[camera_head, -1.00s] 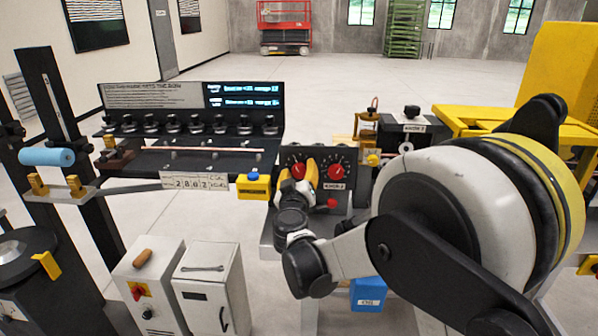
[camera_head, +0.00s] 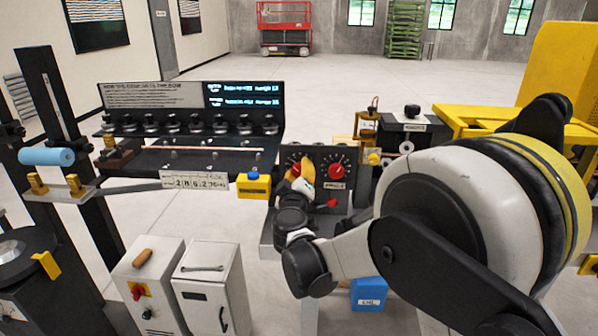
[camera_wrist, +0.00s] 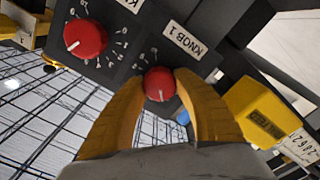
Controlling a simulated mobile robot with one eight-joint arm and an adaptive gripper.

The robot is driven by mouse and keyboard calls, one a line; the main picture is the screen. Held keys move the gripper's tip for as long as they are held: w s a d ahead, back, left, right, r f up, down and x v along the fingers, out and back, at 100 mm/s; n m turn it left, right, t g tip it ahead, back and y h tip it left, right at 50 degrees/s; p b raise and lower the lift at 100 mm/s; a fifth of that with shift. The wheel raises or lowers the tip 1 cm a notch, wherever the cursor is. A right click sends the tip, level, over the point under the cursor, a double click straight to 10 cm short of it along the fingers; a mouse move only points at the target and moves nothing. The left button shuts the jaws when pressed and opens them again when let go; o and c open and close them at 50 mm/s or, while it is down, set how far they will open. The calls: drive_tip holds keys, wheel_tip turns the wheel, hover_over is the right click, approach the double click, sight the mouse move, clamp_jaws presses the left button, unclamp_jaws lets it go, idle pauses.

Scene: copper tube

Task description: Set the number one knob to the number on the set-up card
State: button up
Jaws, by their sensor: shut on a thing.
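The knob panel (camera_head: 318,200) stands upright at the centre of the head view, with two red knobs. The number one knob (camera_wrist: 159,84) is in the wrist view under a label reading KNOB 1. My gripper (camera_wrist: 160,88) has its two yellow fingers shut on either side of this knob. Its white pointer line runs downward in the wrist view; the dial marks near it are too small to read. In the head view my gripper (camera_head: 302,176) partly hides the knob. A white card (camera_head: 195,181) with digits hangs left of the panel; I cannot read it surely.
The second red knob (camera_head: 336,171) sits to the right, also in the wrist view (camera_wrist: 85,39). A yellow block (camera_head: 254,187) with a blue top is close left of the panel. A rack with a copper tube (camera_head: 205,150) stands behind left. A blue bin (camera_head: 369,293) is below.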

drive_tip(key=n, duration=0.7)
drive_tip(key=shift+b, duration=0.35)
idle(0.4)
drive_tip(key=o, duration=1.2)
drive_tip(key=shift+c, duration=0.2)
drive_tip(key=s, duration=1.2)
drive_tip(key=shift+a, duration=0.2)
